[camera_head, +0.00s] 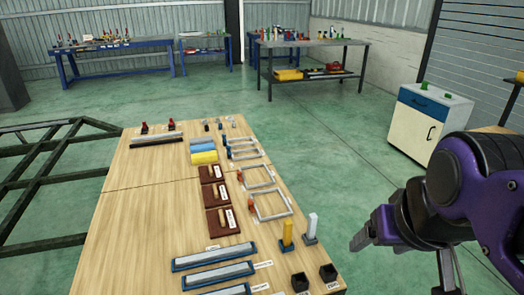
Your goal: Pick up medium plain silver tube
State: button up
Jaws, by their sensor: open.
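Several silver bars or tubes lie in blue holders at the front of the wooden table: a far one (213,256), a middle one (217,276) and a near one (231,290), cut off by the picture's lower edge. Small white labels sit beside them, too small to read. I cannot tell which is the medium plain silver tube. A pale upright piece (311,226) stands in a dark base to their right. My gripper (358,240) is at the right, beyond the table's right edge and apart from these things. It is open and seems empty; its fingers are partly hidden.
The wooden table (130,215) has a clear left side. A yellow upright piece (287,233), black boxes (300,282), brown boards (213,196) and clamp-like frames (269,206) fill its right side. A dark trailer frame (50,177) stands left. A white cabinet (424,125) stands at the right.

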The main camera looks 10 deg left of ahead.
aim_at(242, 267)
jog(key=u, duration=0.95)
jog(key=k+l+u, duration=0.3)
jog(key=i+l, duration=0.05)
jog(key=i, duration=0.05)
